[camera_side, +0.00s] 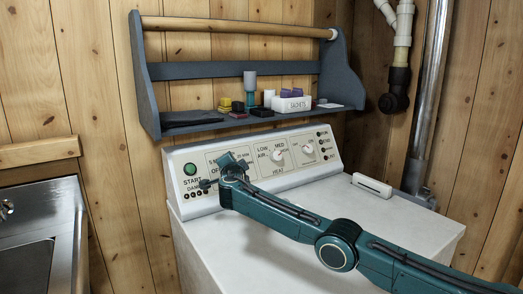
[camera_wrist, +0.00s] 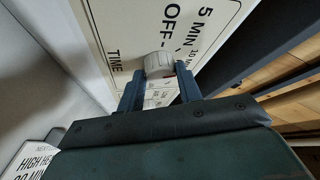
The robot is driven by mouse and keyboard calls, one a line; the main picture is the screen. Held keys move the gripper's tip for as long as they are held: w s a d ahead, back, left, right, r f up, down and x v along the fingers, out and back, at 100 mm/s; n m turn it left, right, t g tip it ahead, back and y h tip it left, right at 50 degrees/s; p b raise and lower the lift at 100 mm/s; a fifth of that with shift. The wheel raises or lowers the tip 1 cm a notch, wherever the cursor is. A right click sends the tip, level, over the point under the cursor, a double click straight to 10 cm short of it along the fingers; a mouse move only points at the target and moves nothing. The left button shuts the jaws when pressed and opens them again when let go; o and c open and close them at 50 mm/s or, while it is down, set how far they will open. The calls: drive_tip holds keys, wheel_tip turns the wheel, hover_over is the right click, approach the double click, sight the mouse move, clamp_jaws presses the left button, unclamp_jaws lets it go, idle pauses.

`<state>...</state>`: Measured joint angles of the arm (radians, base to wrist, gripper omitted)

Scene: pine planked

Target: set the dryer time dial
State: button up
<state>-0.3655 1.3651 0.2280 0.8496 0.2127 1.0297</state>
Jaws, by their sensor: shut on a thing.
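The dryer's control panel (camera_side: 260,160) stands at the back of the white dryer top. In the wrist view the time dial (camera_wrist: 159,63) is a light grey round knob below the word OFF, with the word TIME printed to its left. My gripper (camera_wrist: 160,88) reaches the panel, with one dark blue finger on each side of the dial, shut on it. In the side view my gripper (camera_side: 220,172) is at the left part of the panel and hides the time dial there. The dial's pointer mark cannot be made out.
The green START button (camera_side: 190,169) is left of my gripper. The heat dial (camera_side: 277,156) and another dial (camera_side: 308,148) are to its right. A blue-grey shelf (camera_side: 240,70) with small items hangs above the panel. A white object (camera_side: 372,185) lies on the dryer top.

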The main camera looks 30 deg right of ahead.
drive_tip(key=shift+r, duration=0.15)
drive_tip(key=o, duration=0.7)
drive_tip(key=shift+s, duration=0.1)
drive_tip(key=shift+o, duration=1.4)
drive_tip(key=shift+s+a, duration=0.2)
drive_tip(key=shift+a, duration=0.1)
drive_tip(key=shift+s+a+r, duration=0.1)
drive_tip(key=shift+s, duration=0.1)
drive_tip(key=v, duration=1.2)
drive_tip(key=shift+s, duration=0.35)
